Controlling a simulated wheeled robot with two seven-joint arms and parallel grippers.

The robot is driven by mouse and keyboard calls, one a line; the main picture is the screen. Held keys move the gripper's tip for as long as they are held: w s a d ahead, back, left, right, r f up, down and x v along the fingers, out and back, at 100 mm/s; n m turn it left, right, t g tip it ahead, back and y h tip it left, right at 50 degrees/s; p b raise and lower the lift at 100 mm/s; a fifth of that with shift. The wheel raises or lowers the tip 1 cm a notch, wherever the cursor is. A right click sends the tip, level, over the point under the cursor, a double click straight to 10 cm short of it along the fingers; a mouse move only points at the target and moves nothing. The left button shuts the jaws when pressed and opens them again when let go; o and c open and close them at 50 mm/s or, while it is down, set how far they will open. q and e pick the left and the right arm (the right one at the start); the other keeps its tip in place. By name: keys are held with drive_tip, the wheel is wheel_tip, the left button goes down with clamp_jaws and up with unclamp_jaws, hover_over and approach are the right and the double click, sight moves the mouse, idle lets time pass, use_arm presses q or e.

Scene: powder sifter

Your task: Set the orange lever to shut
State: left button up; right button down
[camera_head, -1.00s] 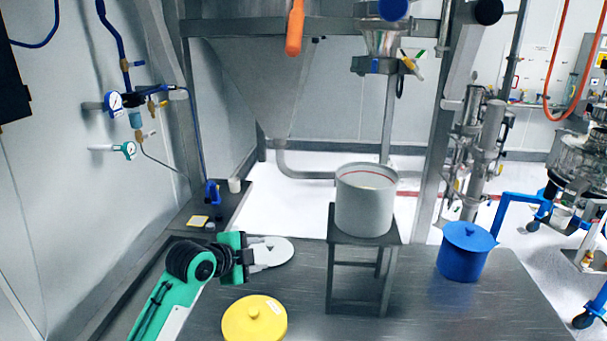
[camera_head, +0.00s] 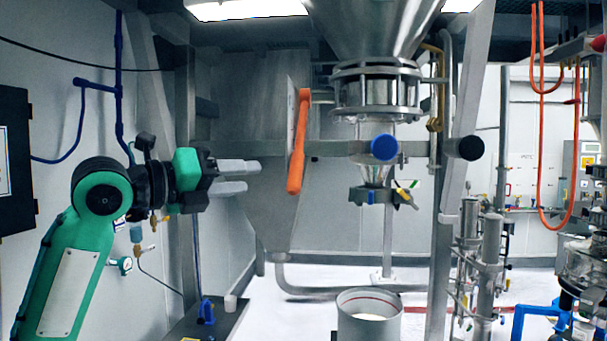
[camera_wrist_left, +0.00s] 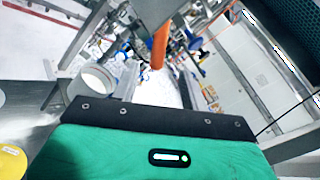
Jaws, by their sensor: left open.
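The orange lever (camera_head: 299,142) hangs in the middle of the head view, in front of a grey panel. It runs nearly upright, tilted slightly, with its thicker handle end at the bottom. In the left wrist view the orange lever (camera_wrist_left: 161,45) shows beyond the gripper body. My left gripper (camera_head: 245,177) is to the left of the lever and a little below its middle. Its two fingers are apart, empty, and point right toward the lever without touching it. My right gripper is not in view.
A sifter hopper with a clear section (camera_head: 376,90) is right of the lever. A blue round knob (camera_head: 384,147) and a black one (camera_head: 470,148) sit nearby. Below stands a grey pot (camera_head: 369,322). Pipes and gauges line the left wall.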

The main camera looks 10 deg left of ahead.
sight(290, 173)
use_arm(q)
drive_tip(key=p+x, duration=0.7)
drive_tip(key=x, duration=0.5)
drive_tip(key=shift+w+d+r, duration=0.1)
drive_tip(key=shift+w+d, duration=0.1)
drive_tip(key=shift+w+d+f, duration=0.2)
drive_tip(key=shift+w+d, duration=0.25)
drive_tip(key=shift+c, duration=0.3)
drive_tip(key=shift+r, duration=0.1)
clamp_jaws()
